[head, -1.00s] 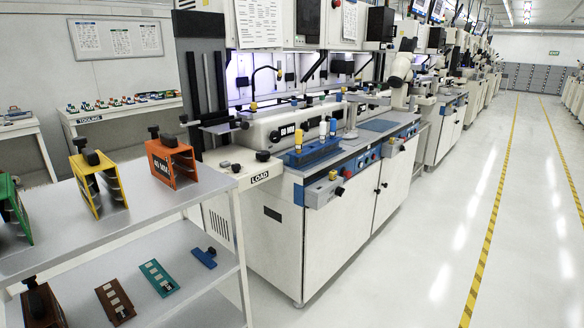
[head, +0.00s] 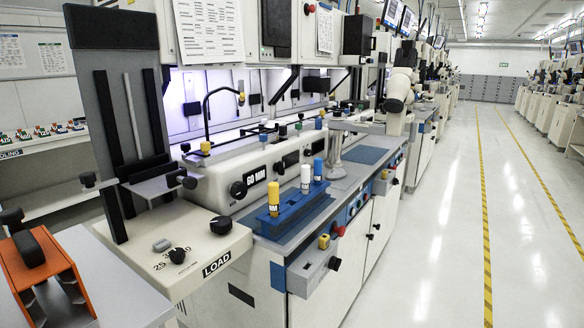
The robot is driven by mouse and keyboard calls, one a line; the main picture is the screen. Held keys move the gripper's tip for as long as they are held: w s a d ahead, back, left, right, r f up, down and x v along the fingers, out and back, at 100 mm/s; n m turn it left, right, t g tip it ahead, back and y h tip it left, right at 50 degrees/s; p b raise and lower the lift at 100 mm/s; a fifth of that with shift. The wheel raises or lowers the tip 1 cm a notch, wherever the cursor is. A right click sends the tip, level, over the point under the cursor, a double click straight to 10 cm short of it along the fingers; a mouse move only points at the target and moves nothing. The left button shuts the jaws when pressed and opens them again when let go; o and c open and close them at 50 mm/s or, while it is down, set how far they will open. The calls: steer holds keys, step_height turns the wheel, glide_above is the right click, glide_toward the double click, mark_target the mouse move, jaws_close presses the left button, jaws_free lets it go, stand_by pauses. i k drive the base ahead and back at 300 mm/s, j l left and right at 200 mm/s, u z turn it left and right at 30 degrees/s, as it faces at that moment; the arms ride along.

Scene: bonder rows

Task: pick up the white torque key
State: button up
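A white torque key (head: 305,178) stands upright in a blue rack (head: 268,229) on the near end of the bonder's worktop. A yellow key (head: 273,199) stands to its left in the same rack, and a blue key (head: 318,169) stands just to its right and behind. The lower end of the white key is hidden in the rack. My gripper is not in view.
A LOAD shelf (head: 190,285) with knobs juts out at the left of the rack. A grey box (head: 318,264) with a black knob projects in front of it. An orange magazine (head: 45,262) stands at lower left. The aisle floor (head: 430,235) at right is clear.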

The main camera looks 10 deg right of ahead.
mark_target(305, 169)
steer(key=i+l+u, duration=0.15)
steer(key=i+l, duration=0.5)
steer(key=i, duration=0.15)
steer(key=i+l+u, duration=0.2)
steer(key=i+l, duration=0.55)
steer(key=i+l+u, duration=0.15)
steer(key=i+l, duration=0.5)
steer(key=l, duration=0.2)
